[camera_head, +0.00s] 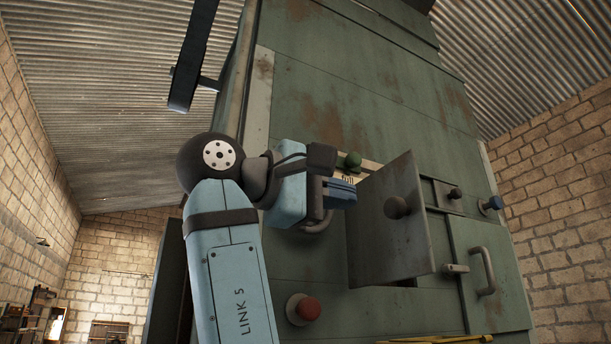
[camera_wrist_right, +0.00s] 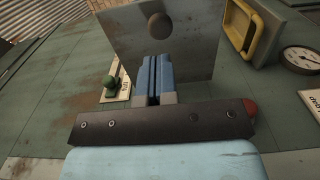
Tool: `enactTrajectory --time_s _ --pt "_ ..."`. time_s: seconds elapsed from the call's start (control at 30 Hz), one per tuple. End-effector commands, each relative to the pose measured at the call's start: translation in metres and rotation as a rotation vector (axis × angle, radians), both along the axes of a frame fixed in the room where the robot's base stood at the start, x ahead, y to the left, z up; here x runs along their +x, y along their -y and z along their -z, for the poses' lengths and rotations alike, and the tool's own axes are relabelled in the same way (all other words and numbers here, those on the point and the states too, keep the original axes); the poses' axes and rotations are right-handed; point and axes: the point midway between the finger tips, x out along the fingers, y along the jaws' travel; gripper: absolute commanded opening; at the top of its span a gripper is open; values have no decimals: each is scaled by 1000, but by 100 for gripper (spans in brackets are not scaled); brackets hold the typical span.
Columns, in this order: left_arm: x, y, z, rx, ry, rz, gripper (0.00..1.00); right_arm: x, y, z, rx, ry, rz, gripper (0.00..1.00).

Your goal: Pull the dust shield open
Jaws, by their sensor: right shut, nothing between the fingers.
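The dust shield appears to be the flat grey metal panel (camera_head: 385,243) with a round dark knob (camera_head: 397,207) on its face. It stands at an angle out from the green machine's front; I cannot tell how far open it is. My right gripper (camera_head: 350,192) is shut and empty, just left of the panel's left edge. In the right wrist view the panel (camera_wrist_right: 190,45) and its knob (camera_wrist_right: 160,26) lie beyond the closed blue fingertips (camera_wrist_right: 156,62). I cannot tell whether the fingertips touch the panel. My left gripper is not in view.
The green machine (camera_head: 370,85) fills the middle. A green knob (camera_head: 353,160) is above my gripper and a red button (camera_head: 304,308) below. The right wrist view shows a yellow frame (camera_wrist_right: 232,24) and gauge (camera_wrist_right: 300,59).

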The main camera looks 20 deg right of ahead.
Motion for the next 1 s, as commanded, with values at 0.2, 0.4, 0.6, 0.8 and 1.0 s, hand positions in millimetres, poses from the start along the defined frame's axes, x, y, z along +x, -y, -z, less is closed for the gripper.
enactTrajectory --time_s 0.2,0.4,0.6,0.8,1.0 --pt "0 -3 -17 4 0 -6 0 3 41 -4 1 1 2 0" --pt "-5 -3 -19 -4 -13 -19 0 4 59 -2 0 0 -1 0" --pt "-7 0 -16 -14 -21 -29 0 4 63 0 0 1 -1 0" --pt "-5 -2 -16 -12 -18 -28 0 4 63 0 0 1 -1 0" --pt "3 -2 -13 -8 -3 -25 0 -1 81 1 2 1 -2 0"
